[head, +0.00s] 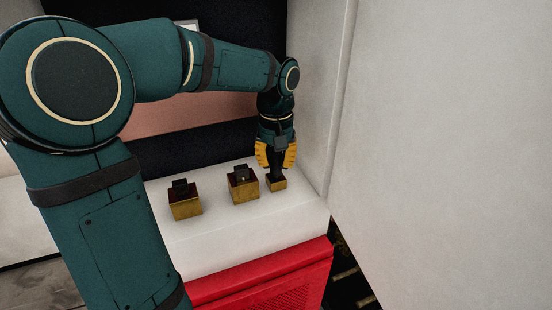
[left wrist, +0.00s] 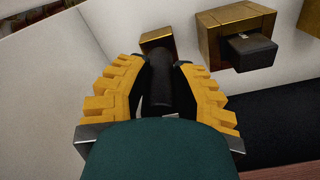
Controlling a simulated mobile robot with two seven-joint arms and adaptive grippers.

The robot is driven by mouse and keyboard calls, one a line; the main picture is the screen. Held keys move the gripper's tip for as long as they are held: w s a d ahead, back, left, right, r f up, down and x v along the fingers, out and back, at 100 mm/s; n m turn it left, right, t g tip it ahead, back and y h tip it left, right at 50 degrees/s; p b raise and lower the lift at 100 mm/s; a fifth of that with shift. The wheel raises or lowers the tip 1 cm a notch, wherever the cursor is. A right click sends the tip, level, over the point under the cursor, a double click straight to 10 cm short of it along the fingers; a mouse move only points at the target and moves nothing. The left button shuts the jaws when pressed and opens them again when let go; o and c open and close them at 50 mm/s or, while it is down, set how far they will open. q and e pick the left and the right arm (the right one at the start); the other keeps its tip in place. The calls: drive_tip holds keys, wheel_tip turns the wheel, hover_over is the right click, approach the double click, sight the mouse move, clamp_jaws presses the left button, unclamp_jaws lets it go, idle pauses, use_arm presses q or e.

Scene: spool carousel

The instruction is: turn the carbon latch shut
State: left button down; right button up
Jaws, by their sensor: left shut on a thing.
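Three brass-coloured blocks with dark tops stand on a white ledge in the head view. My left gripper (head: 276,166) points down over the rightmost block (head: 277,185), its yellow fingers on either side of a dark upright handle. This dark handle (left wrist: 160,85), seemingly the carbon latch, sits between the fingers in the left wrist view, with its brass block (left wrist: 157,41) just beyond. The gripper is shut on it. The fingers hide part of the handle, and I cannot tell how far it is turned. My right gripper is out of view.
The middle block (head: 243,190) stands close to the left of the gripped one. The left block (head: 185,206) is farther off. A pale wall (head: 440,130) rises close on the right. A red panel (head: 270,280) is below the white ledge (head: 240,237).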

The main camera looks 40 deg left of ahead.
use_arm(q)
drive_tip(key=shift+n, duration=0.4)
drive_tip(key=n+p, duration=0.1)
drive_tip(key=n, duration=0.2)
drive_tip(key=shift+n, duration=0.4)
drive_tip(key=n+p, duration=0.1)
drive_tip(key=n, duration=0.4)
drive_tip(key=shift+n, duration=0.3)
drive_tip(key=shift+f, duration=0.1)
drive_tip(key=c, duration=0.7)
unclamp_jaws()
wheel_tip(320, 180, up, 12)
drive_tip(key=shift+r, duration=0.1)
